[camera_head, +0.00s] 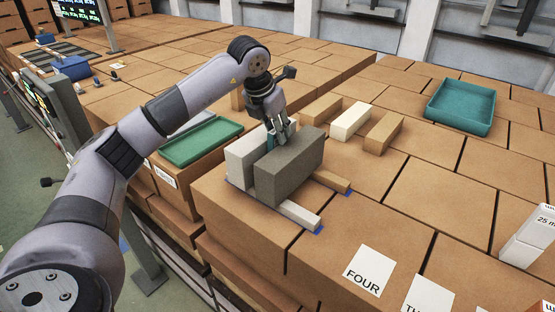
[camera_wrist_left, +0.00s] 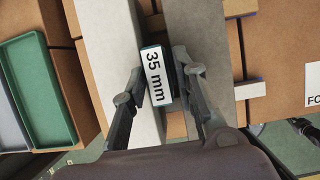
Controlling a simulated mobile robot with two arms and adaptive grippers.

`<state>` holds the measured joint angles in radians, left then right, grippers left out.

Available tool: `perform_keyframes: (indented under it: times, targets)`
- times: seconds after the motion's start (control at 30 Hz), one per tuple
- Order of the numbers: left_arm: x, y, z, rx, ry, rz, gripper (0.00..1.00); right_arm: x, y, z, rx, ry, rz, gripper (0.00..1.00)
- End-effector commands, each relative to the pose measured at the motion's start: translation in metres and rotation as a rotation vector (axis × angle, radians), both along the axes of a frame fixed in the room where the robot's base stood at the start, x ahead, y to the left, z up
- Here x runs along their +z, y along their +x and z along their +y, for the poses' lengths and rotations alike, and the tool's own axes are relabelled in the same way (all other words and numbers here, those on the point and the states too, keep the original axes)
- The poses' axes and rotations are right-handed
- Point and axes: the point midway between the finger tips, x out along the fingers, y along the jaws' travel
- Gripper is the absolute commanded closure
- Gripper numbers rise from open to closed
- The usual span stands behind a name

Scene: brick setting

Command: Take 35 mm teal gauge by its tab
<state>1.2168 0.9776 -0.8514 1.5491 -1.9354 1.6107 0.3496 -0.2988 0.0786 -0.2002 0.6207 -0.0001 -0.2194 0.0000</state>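The teal gauge (camera_wrist_left: 157,77) has a white label reading "35 mm". It sits between a pale block (camera_wrist_left: 110,60) and a dark grey block (camera_wrist_left: 205,45). In the head view these are the pale block (camera_head: 240,158) and the dark grey block (camera_head: 290,168), on the cardboard-brown top. My left gripper (camera_head: 277,130) reaches down between them from above. In the left wrist view my left gripper (camera_wrist_left: 160,78) has one finger against each side of the gauge's labelled tab. The gauge's lower part is hidden. My right gripper is not in view.
A pale bar (camera_head: 300,215) and a tan bar (camera_head: 332,181) stick out beside the blocks. Tan and white blocks (camera_head: 350,121) stand behind. A green tray (camera_head: 200,142) is at left, a teal tray (camera_head: 461,105) at back right.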

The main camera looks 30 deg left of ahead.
Motion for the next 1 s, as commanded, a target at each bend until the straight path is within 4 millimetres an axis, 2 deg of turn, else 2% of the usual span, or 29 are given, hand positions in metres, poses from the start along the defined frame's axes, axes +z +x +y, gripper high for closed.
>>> perform_keyframes:
  times: [0.03,0.33,1.0]
  targets:
    - [-0.0013,-0.0004,0.0010,0.002,0.002,0.003,0.80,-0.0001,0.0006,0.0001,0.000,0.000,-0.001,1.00]
    - [-0.0017,-0.0005,0.0009,0.002,0.002,0.004,1.00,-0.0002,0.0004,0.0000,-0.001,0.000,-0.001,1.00]
    - [-0.0015,-0.0007,0.0005,0.000,0.001,0.005,1.00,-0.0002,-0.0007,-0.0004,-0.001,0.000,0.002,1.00]
